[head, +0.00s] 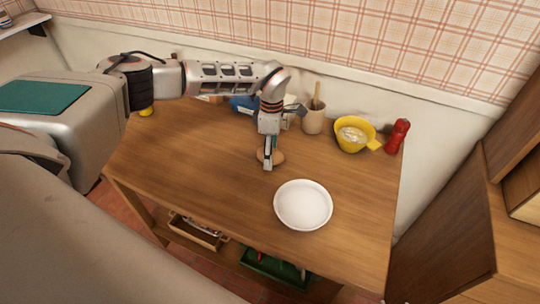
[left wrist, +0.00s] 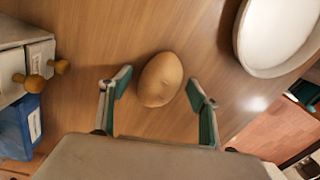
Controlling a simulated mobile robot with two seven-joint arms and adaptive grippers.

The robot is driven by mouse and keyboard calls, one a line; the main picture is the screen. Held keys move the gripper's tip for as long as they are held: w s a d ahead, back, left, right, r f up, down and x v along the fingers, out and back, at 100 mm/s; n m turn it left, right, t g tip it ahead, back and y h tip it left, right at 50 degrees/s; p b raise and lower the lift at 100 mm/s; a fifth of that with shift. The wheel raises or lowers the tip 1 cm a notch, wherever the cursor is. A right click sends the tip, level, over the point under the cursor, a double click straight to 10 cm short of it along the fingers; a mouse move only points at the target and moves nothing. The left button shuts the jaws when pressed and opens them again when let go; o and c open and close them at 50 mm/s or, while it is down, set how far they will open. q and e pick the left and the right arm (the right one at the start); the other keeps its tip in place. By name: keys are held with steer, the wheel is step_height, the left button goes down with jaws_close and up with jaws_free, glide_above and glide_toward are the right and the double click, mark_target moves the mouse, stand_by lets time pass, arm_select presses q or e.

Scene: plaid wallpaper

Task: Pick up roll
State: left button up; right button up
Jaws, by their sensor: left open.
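The roll (left wrist: 160,80) is a smooth brown oval bun lying on the wooden table. In the left wrist view it sits centred just beyond and between the two fingertips, with a gap on each side. In the head view the roll (head: 276,157) is partly hidden behind my left gripper (head: 268,160), which points down over it. My left gripper (left wrist: 160,87) is open and holds nothing. My right gripper is not in view.
A white plate (head: 303,205) stands on the table (head: 190,160) right of the roll. Behind are a utensil crock (head: 313,120), a yellow bowl (head: 351,146), a red mill (head: 397,136) and a blue item (head: 243,104). The table's left front is clear.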

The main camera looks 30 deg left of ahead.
arm_select(q)
steer(key=c, duration=1.2)
steer(key=shift+r, duration=0.1)
